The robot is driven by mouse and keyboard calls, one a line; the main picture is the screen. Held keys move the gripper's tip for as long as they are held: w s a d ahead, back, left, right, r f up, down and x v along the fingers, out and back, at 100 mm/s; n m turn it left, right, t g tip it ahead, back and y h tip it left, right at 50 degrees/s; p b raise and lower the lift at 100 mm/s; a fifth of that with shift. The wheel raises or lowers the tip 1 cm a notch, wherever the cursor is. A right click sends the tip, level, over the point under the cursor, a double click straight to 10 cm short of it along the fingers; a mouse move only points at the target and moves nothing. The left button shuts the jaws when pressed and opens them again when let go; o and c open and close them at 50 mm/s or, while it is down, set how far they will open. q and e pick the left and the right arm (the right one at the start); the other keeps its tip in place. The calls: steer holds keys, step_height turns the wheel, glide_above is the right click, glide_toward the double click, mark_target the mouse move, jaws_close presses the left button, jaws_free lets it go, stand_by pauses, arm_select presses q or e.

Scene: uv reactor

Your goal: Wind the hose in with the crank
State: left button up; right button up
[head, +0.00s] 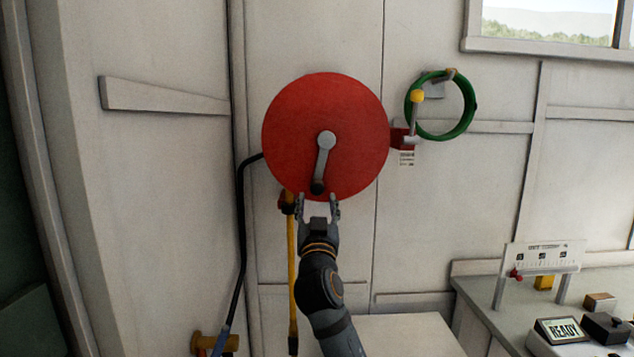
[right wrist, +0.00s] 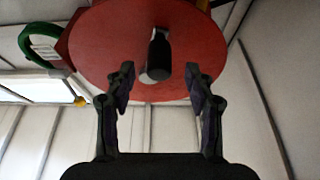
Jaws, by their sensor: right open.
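A round red hose reel (head: 285,120) is fixed to the pale wall, and it also shows in the right wrist view (right wrist: 105,45). A grey crank arm (head: 323,160) runs down from its hub to a black handle (head: 317,187) near the lower rim. My right gripper (head: 318,200) is open just below the handle. In the right wrist view the black handle (right wrist: 159,50) lies between and beyond the two open fingers (right wrist: 160,80), with no visible contact. A black hose (head: 242,220) leaves the reel at the left and runs down the wall. My left gripper is not in view.
A green ring (head: 470,107) hangs on the wall right of the reel, by a yellow-knobbed lever (head: 417,97). A yellow bar (head: 293,270) hangs below the reel. A bench (head: 485,300) at lower right bears a display reading READY (head: 562,330).

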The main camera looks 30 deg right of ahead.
mark_target(317, 188)
steer(key=p+x, duration=0.1)
steer(key=x, duration=0.4)
steer(key=shift+r+p, duration=0.15)
steer(key=shift+p, duration=0.15)
steer(key=shift+w+d, duration=0.3)
steer(key=shift+w, duration=0.2)
jaws_close()
